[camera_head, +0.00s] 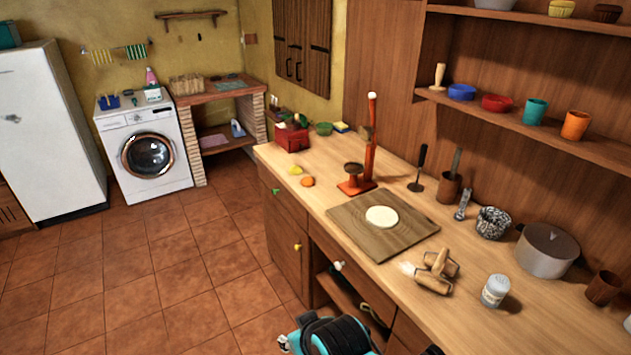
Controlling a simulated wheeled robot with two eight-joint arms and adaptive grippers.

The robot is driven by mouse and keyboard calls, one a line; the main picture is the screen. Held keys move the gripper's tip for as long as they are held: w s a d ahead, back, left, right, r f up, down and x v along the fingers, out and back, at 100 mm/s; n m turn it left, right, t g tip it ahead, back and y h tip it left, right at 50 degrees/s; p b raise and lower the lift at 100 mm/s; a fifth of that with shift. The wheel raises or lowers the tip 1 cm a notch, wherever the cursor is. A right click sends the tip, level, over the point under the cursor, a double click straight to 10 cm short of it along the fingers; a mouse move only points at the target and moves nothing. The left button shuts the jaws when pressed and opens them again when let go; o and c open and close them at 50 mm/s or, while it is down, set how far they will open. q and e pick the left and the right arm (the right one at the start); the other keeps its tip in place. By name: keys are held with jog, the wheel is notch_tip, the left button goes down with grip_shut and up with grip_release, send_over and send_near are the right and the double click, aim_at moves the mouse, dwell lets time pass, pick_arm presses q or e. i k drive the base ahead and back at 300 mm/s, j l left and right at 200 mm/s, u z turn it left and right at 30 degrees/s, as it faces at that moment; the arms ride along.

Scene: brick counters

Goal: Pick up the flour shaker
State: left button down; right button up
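A small white-and-grey canister with a pale lid, which looks like the flour shaker (495,291), stands upright on the wooden counter (530,325) near its front edge, at the lower right. Nothing touches it and its near side is in full view. Neither of my grippers can be made out. A teal and black part of mine shows at the bottom middle, in front of the counter and apart from the shaker.
Wooden rolling pins (437,272) lie left of the shaker beside a flour patch. A large pot (547,250), a speckled pot (491,222) and a brown cup (603,288) stand behind. A board (365,235) with round dough (381,217) lies further left. Counter right of the shaker is clear.

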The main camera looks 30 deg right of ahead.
aim_at(498, 285)
jog(key=z, duration=2.45)
